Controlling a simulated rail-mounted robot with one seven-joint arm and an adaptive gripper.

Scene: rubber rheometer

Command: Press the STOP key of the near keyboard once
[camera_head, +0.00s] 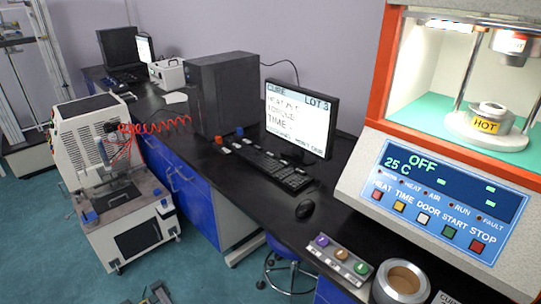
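The nearer black keyboard (265,163) lies on the dark bench in front of the monitor. Its keys are too small to read, so I cannot pick out a STOP key on it. A red key labelled STOP (477,246) shows on the blue panel (440,205) of the orange-and-white machine at the right, at the end of a row labelled HEAT, TIME, DOOR, START, STOP. The panel display reads OFF and 25 C. A dark grey part at the bottom edge looks like my gripper (157,294), low and left, far from both; its fingers are mostly cut off.
The monitor (300,118), a computer tower (225,92) and a mouse (305,208) stand on the bench. A strip with coloured knobs (340,259) and a metal ring (402,282) sit at the front. A white machine (120,195) stands left; a blue stool (290,250) is under the bench.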

